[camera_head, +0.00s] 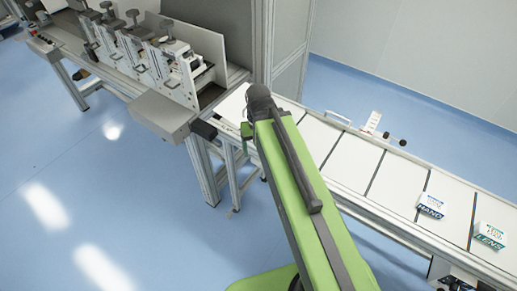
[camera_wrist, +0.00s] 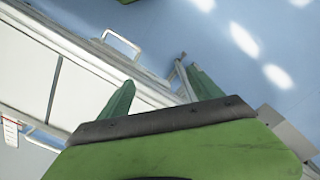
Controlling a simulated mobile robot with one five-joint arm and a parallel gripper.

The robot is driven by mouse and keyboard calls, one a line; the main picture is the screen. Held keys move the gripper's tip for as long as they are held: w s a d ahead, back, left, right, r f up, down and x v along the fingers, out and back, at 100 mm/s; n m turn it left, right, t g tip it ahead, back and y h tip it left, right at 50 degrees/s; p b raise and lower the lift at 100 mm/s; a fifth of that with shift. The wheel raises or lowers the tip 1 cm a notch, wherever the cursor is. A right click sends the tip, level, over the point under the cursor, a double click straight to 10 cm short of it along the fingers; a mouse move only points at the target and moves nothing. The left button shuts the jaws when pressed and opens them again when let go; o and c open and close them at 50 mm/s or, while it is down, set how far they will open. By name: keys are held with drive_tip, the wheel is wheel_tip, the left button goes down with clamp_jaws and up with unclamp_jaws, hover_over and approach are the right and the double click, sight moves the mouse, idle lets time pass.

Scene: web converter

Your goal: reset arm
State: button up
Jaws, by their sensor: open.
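My green arm stretches from the bottom of the head view up toward the conveyor. My gripper (camera_head: 248,131) shows only in part there, as a small green piece at the arm's far end, beside the conveyor's left end. In the wrist view, my gripper (camera_wrist: 158,88) has its two green fingers spread apart, with nothing between them. Beyond the fingers lie the conveyor's edge and the blue floor. The gripper appears to touch nothing, though its exact height above the conveyor edge cannot be told.
A white conveyor (camera_head: 352,160) runs to the lower right, carrying a HAND box (camera_head: 432,206) and a LENS box (camera_head: 490,238). A grey machine (camera_head: 165,115) with black knobs stands at upper left. Blue floor (camera_head: 110,190) is open at left.

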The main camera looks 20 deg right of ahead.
drive_tip(key=f+b, duration=0.1)
drive_tip(key=a+f+b, duration=0.1)
drive_tip(key=f+b, duration=0.1)
drive_tip(key=shift+s+n, duration=0.1)
drive_tip(key=shift+n, duration=0.2)
drive_tip(key=shift+r+p, duration=0.35)
drive_tip(key=shift+c, duration=0.4)
